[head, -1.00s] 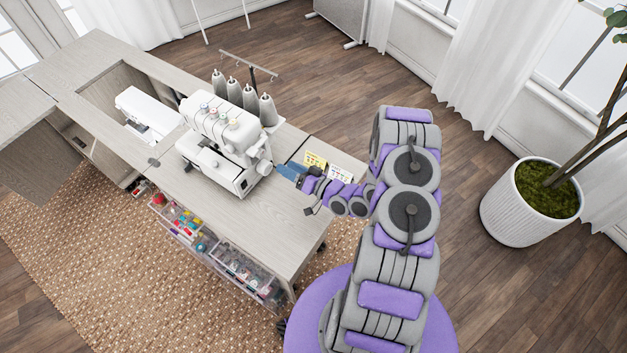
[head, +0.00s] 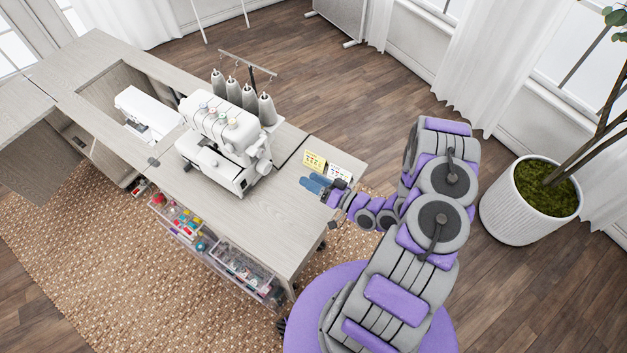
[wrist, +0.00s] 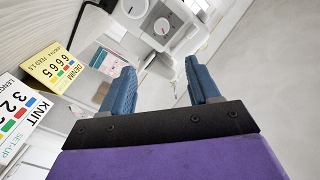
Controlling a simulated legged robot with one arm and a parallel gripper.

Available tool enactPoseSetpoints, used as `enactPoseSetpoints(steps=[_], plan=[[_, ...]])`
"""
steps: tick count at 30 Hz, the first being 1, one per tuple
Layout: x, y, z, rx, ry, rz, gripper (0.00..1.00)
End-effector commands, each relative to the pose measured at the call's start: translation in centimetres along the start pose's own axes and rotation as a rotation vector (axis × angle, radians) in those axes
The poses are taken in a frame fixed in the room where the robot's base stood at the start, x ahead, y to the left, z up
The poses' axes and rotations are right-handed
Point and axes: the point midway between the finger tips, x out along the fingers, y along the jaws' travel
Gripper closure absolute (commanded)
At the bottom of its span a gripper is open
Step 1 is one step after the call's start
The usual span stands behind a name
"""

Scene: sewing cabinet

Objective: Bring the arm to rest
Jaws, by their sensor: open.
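My gripper (head: 314,184) is near the right end of the sewing cabinet (head: 262,232), by its right edge in the head view. Its two blue fingers also show in the wrist view (wrist: 162,88), apart and with nothing between them. My purple and grey arm is bent up and back on the right side of the head view. A white serger (head: 222,146) with several thread cones stands on the cabinet, to the left of my gripper and apart from it.
A yellow card (head: 314,160) and a white card (head: 340,173) stand close beyond my gripper. A second white machine (head: 146,112) sits further left. Drawers with colourful supplies (head: 182,222) show along the cabinet's front.

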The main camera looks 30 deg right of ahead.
Motion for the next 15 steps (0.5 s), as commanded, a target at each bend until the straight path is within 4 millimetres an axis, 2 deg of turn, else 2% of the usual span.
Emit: enactPoseSetpoints(steps=[15], plan=[[0.17, 0.33, 0.00, -0.020, -0.026, 0.012, 0.39]])
